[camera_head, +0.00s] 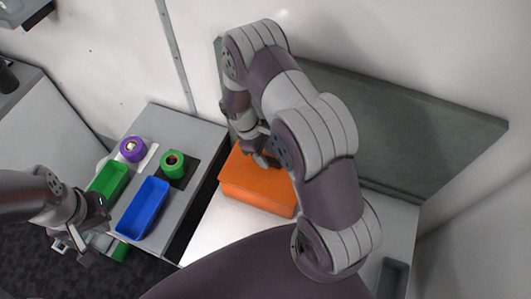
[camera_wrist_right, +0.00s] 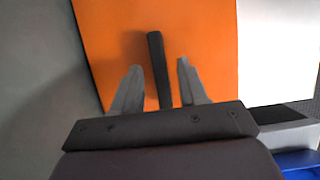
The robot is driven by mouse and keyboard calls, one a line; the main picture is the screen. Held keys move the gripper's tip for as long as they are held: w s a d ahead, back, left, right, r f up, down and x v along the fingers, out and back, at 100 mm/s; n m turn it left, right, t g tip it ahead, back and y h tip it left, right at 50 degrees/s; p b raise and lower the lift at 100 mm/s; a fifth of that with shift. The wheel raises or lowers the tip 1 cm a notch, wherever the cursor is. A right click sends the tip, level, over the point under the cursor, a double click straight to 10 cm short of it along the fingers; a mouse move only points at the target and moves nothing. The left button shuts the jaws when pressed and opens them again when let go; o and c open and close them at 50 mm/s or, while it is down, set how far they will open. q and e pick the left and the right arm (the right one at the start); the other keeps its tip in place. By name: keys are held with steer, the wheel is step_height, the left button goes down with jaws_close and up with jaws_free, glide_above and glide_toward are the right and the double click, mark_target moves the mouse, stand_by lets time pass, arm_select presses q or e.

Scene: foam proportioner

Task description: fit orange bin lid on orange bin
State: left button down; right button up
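The orange bin (camera_head: 258,201) stands on the light worktop. Its orange lid (camera_head: 245,175) lies over the top; I cannot tell whether it is fully seated. In the right wrist view the lid (camera_wrist_right: 205,45) fills the middle, with a dark bar handle (camera_wrist_right: 157,60). My right gripper (camera_head: 264,160) is over the lid. Its fingers (camera_wrist_right: 158,78) are apart on either side of the handle, with gaps showing. My right arm hides part of the bin and lid. My left gripper (camera_head: 74,252) is at the lower left, away from the bin, with its fingers apart and empty.
A grey table left of the bin holds a blue tray (camera_head: 143,207), a green tray (camera_head: 108,182), a purple spool-like part (camera_head: 132,149) and a green one (camera_head: 173,163). A dark green panel (camera_head: 410,135) stands behind the bin. The worktop front (camera_head: 215,235) is clear.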

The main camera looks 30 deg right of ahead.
steer(key=shift+s+r, duration=0.1)
steer(key=shift+r+p, duration=0.35)
steer(key=shift+r, duration=0.05)
steer(key=b+v, duration=0.2)
steer(key=v, duration=0.4)
steer(key=shift+a+r+b, duration=0.1)
steer(key=shift+r+b, duration=0.2)
steer(key=shift+b, duration=0.05)
steer(key=p+v, duration=0.4)
steer(key=v, duration=0.2)
steer(key=s+a+r+m+t+y, duration=0.25)
steer(key=s+r+m+t, duration=0.4)
steer(key=s, duration=0.65)
step_height(320, 180, down, 8)
steer(key=m+g+b, duration=0.1)
steer(key=b, duration=0.9)
steer(key=shift+w+d, duration=0.2)
steer(key=shift+w, duration=0.1)
